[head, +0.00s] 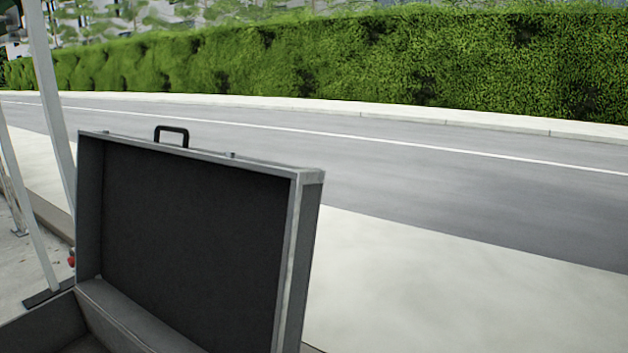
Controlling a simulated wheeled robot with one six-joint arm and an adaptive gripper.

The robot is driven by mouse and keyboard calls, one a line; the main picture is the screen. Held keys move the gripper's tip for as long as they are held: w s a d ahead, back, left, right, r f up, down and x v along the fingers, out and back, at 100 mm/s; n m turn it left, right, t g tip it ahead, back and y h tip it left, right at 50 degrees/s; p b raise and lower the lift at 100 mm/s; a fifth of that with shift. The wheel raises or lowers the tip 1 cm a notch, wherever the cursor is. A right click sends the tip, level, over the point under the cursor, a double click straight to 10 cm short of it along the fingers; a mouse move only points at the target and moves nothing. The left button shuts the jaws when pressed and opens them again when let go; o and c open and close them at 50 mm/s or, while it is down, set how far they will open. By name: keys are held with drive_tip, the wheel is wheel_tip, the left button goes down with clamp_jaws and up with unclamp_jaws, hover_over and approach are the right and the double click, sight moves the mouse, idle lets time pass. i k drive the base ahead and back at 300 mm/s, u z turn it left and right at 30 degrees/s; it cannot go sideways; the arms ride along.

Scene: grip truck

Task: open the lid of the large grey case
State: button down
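The large grey case (88,312) is at the lower left of the head view, partly cut off by the bottom edge. Its lid (190,245) stands raised, close to upright, with the dark inner side facing me. A black handle (171,130) sits on the lid's top edge. Only a small part of the case's lower half shows, and its contents are out of view. My gripper is not in this view.
Pale metal poles (50,110) stand at the left, with a dark foot on the ground. Pale pavement (450,295) is clear to the right of the case. Beyond it run a grey road (400,175) and a green hedge (350,55).

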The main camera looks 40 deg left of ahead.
sight(190, 250)
drive_tip(key=u, duration=0.85)
drive_tip(key=i, duration=0.9)
drive_tip(key=u, duration=0.65)
